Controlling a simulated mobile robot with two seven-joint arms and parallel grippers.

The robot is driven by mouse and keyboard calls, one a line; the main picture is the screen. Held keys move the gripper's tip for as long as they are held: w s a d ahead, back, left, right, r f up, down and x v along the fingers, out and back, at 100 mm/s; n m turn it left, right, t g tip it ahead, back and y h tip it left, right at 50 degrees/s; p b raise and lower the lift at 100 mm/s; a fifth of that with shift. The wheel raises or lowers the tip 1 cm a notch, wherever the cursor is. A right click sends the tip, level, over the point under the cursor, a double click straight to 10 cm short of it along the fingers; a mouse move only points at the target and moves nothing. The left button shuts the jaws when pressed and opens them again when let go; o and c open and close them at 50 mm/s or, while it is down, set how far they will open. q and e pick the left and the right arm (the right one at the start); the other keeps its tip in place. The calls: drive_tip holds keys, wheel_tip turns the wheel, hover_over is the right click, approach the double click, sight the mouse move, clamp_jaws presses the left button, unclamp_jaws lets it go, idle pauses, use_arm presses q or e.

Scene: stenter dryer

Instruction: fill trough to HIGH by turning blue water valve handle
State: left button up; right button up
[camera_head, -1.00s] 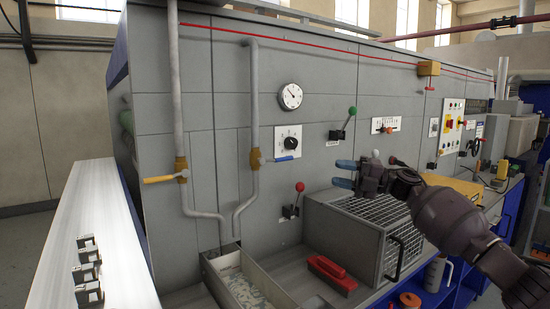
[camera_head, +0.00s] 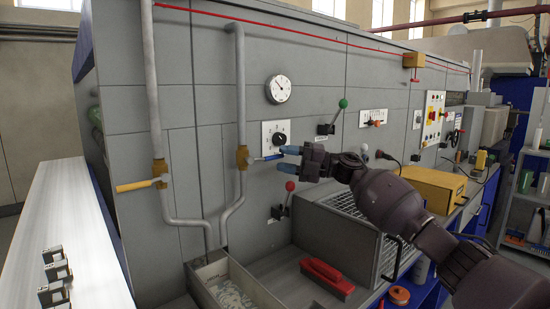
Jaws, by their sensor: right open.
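The blue water valve handle (camera_head: 266,158) sticks out to the right, roughly level, from the brass valve (camera_head: 242,158) on the right-hand pipe. My right gripper (camera_head: 285,159) is open. Its two blue fingertips are at the free end of the handle, one above and one below it in the picture; I cannot tell whether they touch it. The trough (camera_head: 213,264) stands below the pipes, with a pale, mottled surface inside; its level is unclear. My left gripper is not in view.
A yellow valve handle (camera_head: 135,186) is on the left-hand pipe. A red-knobbed lever (camera_head: 285,200) and a dial switch (camera_head: 277,135) are close to my right gripper.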

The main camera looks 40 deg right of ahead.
sight(279, 158)
drive_tip(key=shift+x, duration=1.55)
clamp_jaws()
